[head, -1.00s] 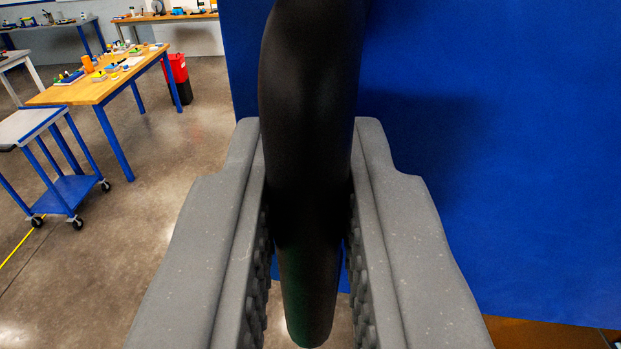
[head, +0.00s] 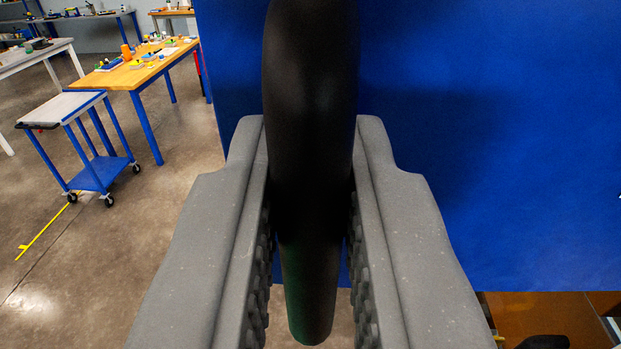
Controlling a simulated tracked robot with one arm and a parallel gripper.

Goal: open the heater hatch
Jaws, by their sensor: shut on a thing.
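A large blue panel (head: 480,180), which looks like the heater hatch, fills the right and upper part of the head view. A thick black curved handle (head: 308,110) stands in front of it in the middle of the picture. My gripper (head: 311,225) has its two grey fingers on either side of the handle and is shut on it. The handle's lower end shows below and between the fingers. Its upper end is cut off by the picture's top edge. The panel's bottom edge shows at the lower right.
Below the panel at the lower right is a brown, partly hidden space (head: 545,318) with a dark object in it. A cart (head: 75,105) and a wooden table (head: 135,72) with small items stand at the left. The floor (head: 110,250) between is clear.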

